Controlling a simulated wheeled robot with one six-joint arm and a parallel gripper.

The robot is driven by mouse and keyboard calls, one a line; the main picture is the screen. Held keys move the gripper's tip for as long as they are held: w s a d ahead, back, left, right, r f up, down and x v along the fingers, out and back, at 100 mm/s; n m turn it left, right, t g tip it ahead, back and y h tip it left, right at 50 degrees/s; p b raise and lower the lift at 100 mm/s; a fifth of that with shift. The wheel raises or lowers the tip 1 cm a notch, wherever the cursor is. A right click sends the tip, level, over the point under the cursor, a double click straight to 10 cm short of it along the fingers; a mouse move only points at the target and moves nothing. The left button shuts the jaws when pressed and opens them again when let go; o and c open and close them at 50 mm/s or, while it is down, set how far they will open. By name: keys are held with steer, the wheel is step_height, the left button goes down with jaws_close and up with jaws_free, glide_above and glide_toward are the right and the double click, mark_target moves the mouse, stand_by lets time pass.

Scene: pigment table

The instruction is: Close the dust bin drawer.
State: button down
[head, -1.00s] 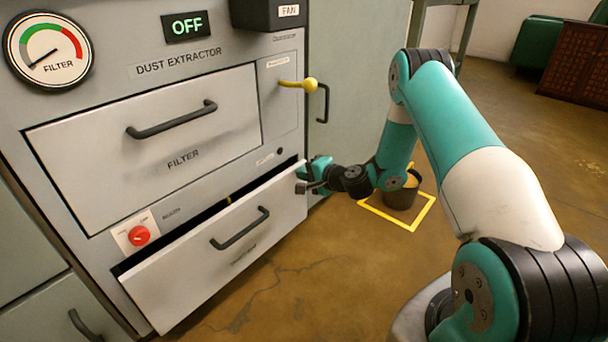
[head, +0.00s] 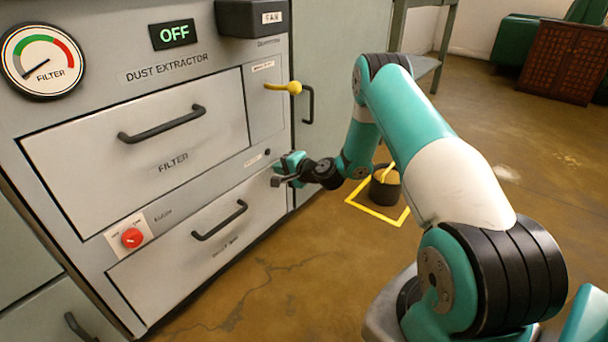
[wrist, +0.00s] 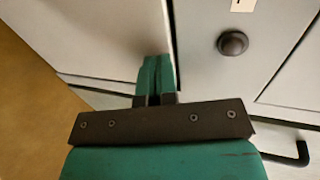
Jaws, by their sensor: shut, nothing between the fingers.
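The dust bin drawer (head: 205,262) is the lower drawer of the dust extractor, with a black bar handle (head: 220,220). In the head view its front looks flush with the cabinet, with no open gap along its top edge. My gripper (head: 277,178) is at the drawer's upper right corner, close to or touching the front; exact contact is hard to tell. In the wrist view the gripper's green fingers (wrist: 155,78) are together and empty, pointing at the cabinet face near a dark round knob (wrist: 233,43).
The closed filter drawer (head: 150,130) is above. A red knob (head: 132,238) sits left, and a yellow-tipped lever (head: 290,88) sticks out at upper right. A black bucket (head: 386,188) stands in a yellow floor square. The floor in front is clear.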

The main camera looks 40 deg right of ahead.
steer(key=f+p+v, duration=0.1)
steer(key=p+v, duration=0.3)
steer(key=v, duration=0.9)
steer(key=shift+s, duration=0.45)
steer(key=s+a+r+n+g+y+p, duration=0.2)
steer(key=a+r+n+g+y, duration=0.15)
steer(key=a+r+n, duration=0.55)
steer(key=s+a+r+n+g+y+p, duration=0.1)
steer(key=a+r+n+g+y+p, duration=0.25)
steer(key=a+r, duration=0.9)
steer(key=s+a+r+n+g+h, duration=0.2)
steer(key=s+a+r+n, duration=0.15)
steer(key=s, duration=0.45)
steer(key=s+a+r+n+g+h+p, duration=0.1)
steer(key=s+a+r+n+g+h, duration=0.2)
steer(key=s, duration=0.5)
steer(key=s+a+r+n+g+h, duration=0.1)
steer(key=s+r+n+g, duration=0.15)
steer(key=s+r, duration=0.4)
step_height(320, 180, up, 37)
steer(key=s+p, duration=0.1)
steer(key=p, duration=3.7)
steer(key=shift+s, duration=0.35)
steer(key=shift+n, duration=0.25)
